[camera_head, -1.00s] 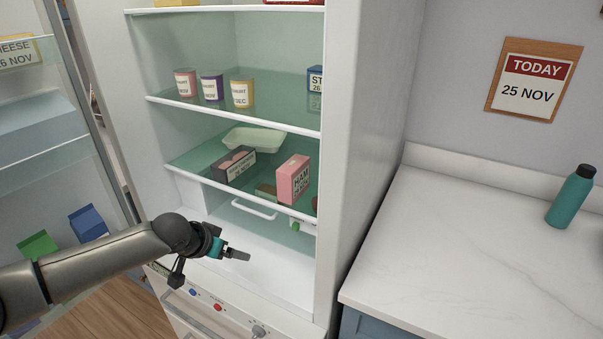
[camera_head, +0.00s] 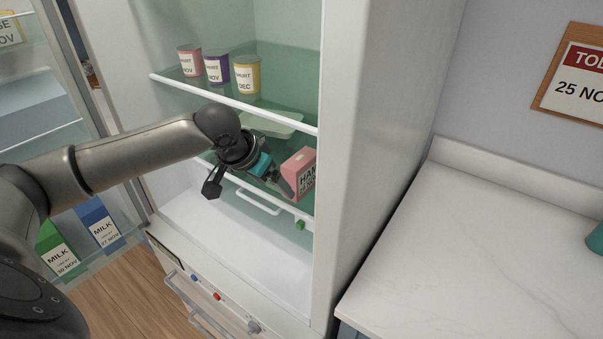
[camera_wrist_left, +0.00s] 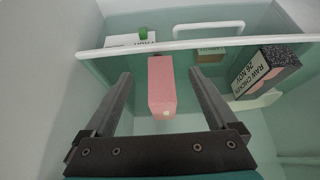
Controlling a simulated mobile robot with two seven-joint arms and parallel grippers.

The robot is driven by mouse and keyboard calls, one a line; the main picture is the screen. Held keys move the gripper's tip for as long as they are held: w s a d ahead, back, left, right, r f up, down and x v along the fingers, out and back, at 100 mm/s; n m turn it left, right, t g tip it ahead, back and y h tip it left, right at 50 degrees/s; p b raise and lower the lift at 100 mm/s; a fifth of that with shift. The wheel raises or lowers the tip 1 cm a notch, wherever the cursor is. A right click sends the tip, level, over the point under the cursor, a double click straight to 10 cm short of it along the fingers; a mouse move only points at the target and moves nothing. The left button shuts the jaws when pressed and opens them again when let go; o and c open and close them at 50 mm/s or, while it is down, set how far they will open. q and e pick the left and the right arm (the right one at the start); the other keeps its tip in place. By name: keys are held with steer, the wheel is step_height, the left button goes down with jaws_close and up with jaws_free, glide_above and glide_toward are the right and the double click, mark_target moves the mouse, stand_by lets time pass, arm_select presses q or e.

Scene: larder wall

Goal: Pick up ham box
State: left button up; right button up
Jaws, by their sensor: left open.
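The ham box (camera_head: 301,172) is pink with a white label reading HAM. It stands near the front right of the lower glass shelf in the fridge. My left gripper (camera_head: 280,184) is at the shelf, just left of the box in the head view. In the left wrist view the ham box (camera_wrist_left: 162,88) lies between the two open fingers of my left gripper (camera_wrist_left: 158,82), with a gap on each side. The fingers are not closed on it. My right gripper is in neither view.
A pale tray (camera_head: 268,122) sits behind on the shelf. Yoghurt pots (camera_head: 216,67) stand on the shelf above, whose front edge (camera_head: 230,103) is above my gripper. The fridge side wall (camera_head: 345,150) is close right.

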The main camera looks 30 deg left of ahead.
mark_target(293, 165)
arm_select(q)
steer(key=w, duration=0.7)
steer(key=shift+w+d, duration=0.2)
steer(key=shift+d, duration=0.2)
steer(key=b+x, duration=0.1)
steer(key=x, duration=0.4)
jaws_close()
stand_by(0.4)
